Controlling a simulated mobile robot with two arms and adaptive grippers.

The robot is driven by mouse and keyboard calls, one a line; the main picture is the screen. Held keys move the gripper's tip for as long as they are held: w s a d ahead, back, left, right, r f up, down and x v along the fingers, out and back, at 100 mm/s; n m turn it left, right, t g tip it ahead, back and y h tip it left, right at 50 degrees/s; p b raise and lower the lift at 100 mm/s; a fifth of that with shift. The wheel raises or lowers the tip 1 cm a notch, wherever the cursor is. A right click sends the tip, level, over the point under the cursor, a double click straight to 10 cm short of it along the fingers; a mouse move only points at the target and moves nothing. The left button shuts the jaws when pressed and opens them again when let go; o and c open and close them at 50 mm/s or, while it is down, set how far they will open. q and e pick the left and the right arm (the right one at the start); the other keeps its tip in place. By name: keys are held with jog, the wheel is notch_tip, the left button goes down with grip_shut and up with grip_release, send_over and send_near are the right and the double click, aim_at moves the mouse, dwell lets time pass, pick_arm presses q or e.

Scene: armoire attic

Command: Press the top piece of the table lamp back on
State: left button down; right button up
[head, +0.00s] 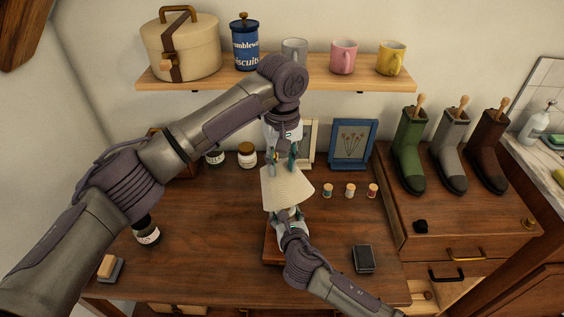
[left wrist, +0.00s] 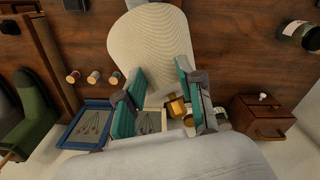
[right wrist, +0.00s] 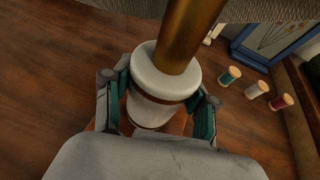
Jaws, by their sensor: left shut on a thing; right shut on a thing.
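The cream woven lampshade (head: 287,189) is the lamp's top piece. My left gripper (head: 284,163) comes down from above and is shut on its upper end. The left wrist view shows the shade (left wrist: 150,40) between the fingers. My right gripper (head: 289,214) is below the shade. In the right wrist view it is shut on the lamp's white body (right wrist: 157,85), from which a brass stem (right wrist: 190,35) rises toward the shade (right wrist: 110,8). The stem's upper end is hidden, so I cannot tell whether the shade is seated on it.
Three thread spools (head: 350,190) stand right of the lamp. A blue picture frame (head: 353,144) and a lidded jar (head: 247,155) stand behind. A dark box (head: 363,259) lies at front right. A shelf (head: 330,85) with mugs hangs above. The desk's left middle (head: 200,230) is clear.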

pick_arm(q)
jog(key=shift+s+a+f, duration=0.1)
jog(key=shift+f, duration=0.2)
pick_arm(e)
jog(key=shift+w+r, duration=0.2)
jog(key=shift+r, duration=0.25)
pick_arm(q)
jog(key=shift+r, duration=1.1)
pick_arm(e)
jog(key=shift+f, duration=0.15)
pick_arm(q)
jog(key=shift+r, duration=2.6)
pick_arm(e)
jog(key=shift+s+f, duration=0.1)
jog(key=shift+f, duration=0.05)
jog(key=o, duration=1.1)
jog(key=shift+s, duration=0.15)
jog(key=v, duration=1.2)
